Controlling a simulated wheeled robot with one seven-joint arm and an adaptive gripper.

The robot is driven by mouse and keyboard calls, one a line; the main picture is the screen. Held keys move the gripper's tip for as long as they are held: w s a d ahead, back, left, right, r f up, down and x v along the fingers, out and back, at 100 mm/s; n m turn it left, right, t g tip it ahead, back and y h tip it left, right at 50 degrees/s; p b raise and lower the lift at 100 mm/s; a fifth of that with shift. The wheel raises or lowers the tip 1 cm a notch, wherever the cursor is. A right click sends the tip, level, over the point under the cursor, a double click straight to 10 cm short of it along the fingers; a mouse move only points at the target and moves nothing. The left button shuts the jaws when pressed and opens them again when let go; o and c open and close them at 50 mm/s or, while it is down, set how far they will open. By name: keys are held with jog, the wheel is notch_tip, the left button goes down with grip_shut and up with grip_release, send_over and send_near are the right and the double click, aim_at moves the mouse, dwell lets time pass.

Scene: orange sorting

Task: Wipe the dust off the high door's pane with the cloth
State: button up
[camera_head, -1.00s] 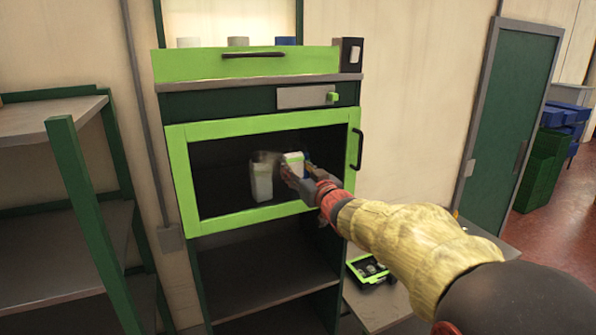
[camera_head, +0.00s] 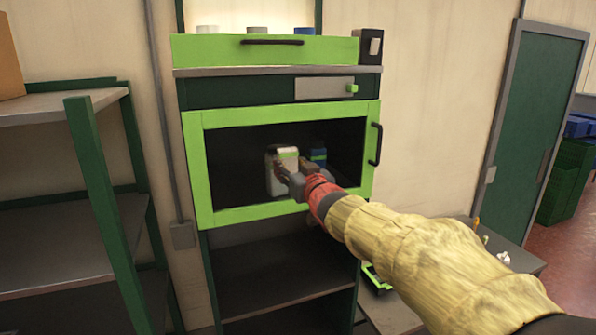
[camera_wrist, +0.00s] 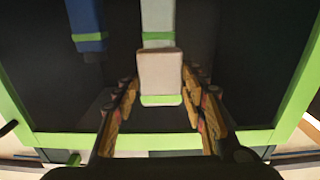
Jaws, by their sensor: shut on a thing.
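The high door (camera_head: 290,212) has a light green frame, a dark pane (camera_head: 235,165) and a dark handle on its right side; it looks shut. My gripper (camera_head: 286,168) is in front of the pane's middle. It is shut on a pale folded cloth (camera_head: 289,153) with a green band. In the wrist view the cloth (camera_wrist: 158,70) sits between both fingers, close to the pane; I cannot tell whether it touches. No dust patch is clear now; the cloth and gripper hide part of the pane.
Behind the pane stand a white container (camera_head: 273,182) and a blue container (camera_head: 318,156), each with a green band. A shelf rack (camera_head: 95,190) is close on the left. A low table (camera_head: 395,318) is at lower right, behind my arm. Open shelves lie below the door.

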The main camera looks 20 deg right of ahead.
aim_at(260, 164)
jog(key=shift+a+b, duration=1.95)
jog(key=shift+b, duration=0.55)
jog(key=shift+a+b, duration=0.1)
jog(key=shift+b, duration=0.2)
jog(key=a+b, duration=0.1)
jog(key=b, duration=0.2)
jog(key=shift+a+f, duration=0.15)
jog(key=shift+a, duration=0.15)
jog(key=shift+a+b, duration=0.15)
jog(key=shift+b, duration=0.8)
jog(key=shift+a+b, duration=0.1)
jog(key=shift+b, duration=0.2)
jog(key=shift+a+b, duration=0.3)
jog(key=shift+b, duration=0.7)
jog(key=shift+a+b, duration=0.35)
jog(key=shift+b, duration=0.5)
jog(key=shift+r, duration=0.2)
